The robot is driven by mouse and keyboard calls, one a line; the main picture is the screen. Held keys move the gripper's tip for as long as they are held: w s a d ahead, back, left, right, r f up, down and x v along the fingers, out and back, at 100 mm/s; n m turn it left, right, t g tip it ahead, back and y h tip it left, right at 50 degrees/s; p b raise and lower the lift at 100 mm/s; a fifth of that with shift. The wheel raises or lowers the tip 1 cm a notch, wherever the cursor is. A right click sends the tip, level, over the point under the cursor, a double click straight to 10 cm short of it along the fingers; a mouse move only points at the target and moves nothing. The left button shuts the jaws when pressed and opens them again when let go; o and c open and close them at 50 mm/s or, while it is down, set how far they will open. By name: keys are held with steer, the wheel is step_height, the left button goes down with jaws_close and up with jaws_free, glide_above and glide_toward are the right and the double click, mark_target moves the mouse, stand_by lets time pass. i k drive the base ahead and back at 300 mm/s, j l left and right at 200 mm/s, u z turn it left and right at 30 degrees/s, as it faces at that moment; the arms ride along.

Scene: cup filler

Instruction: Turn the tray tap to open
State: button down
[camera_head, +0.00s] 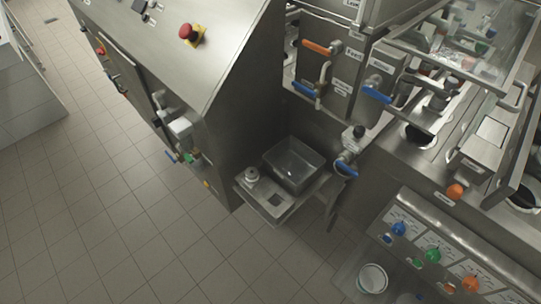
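Several taps with coloured lever handles show in the head view on the steel machine. One orange handle (318,47) and one blue handle (304,90) are on the upper middle panel. Another blue handle (377,94) is to their right. My gripper is not in this view.
The tray sits on a steel shelf (278,212) beside a small round metal part (252,175). A control cabinet with a red emergency button (186,31) stands at left. The tiled floor (110,220) is clear.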

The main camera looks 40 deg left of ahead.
mark_target(340, 161)
steer(key=u, duration=0.6)
steer(key=k+j+u, duration=0.15)
steer(key=j, duration=0.65)
steer(key=i, duration=0.05)
